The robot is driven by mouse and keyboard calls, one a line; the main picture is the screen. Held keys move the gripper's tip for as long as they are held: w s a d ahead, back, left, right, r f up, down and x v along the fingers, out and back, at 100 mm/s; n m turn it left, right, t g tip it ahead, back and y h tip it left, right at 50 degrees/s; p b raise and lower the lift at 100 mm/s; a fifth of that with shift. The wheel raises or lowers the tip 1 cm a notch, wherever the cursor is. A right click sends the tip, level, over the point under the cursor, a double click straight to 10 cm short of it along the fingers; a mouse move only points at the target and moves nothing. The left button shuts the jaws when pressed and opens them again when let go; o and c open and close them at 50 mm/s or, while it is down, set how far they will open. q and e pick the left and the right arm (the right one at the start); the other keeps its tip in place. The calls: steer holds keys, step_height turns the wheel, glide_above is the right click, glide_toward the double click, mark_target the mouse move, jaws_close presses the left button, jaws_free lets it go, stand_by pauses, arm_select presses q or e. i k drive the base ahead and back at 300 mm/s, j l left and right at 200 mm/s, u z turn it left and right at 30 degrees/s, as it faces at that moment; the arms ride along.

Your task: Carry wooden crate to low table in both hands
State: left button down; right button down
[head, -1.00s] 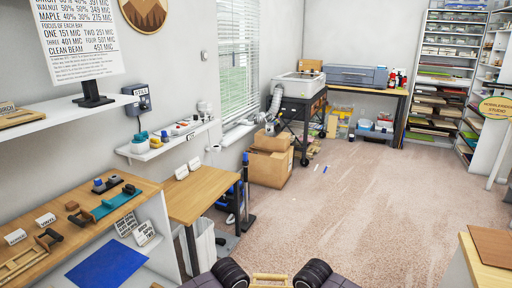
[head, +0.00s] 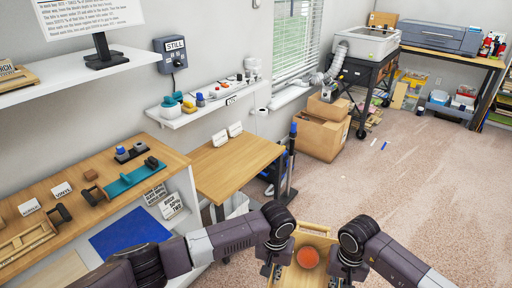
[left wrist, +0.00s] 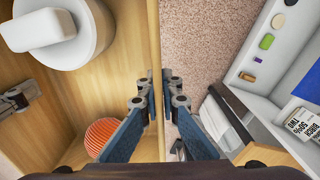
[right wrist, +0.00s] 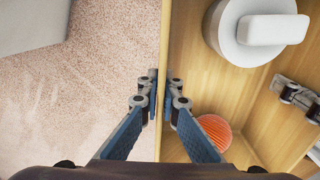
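The wooden crate (head: 318,241) is at the bottom of the head view, between my two arms. It holds an orange ribbed ball (left wrist: 103,135) and a white round object (right wrist: 228,42). My left gripper (left wrist: 157,92) is closed with a finger on each side of one crate wall. My right gripper (right wrist: 158,92) pinches the opposite wall the same way. The low wooden table (head: 238,165) stands ahead and left of the crate, against the wall. Two white tags stand along its back edge. The crate's underside is hidden.
A longer wooden bench (head: 105,198) with tools and labels runs along the left, beside the table. A dark blue upright post (head: 291,160) stands at the table's right side. Cardboard boxes (head: 322,137) sit beyond it. The carpet (head: 420,190) on the right is open.

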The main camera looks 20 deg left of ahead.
mark_target(251, 156)
steer(key=i, duration=3)
steer(key=i+u, duration=0.4)
steer(key=u, duration=1.4)
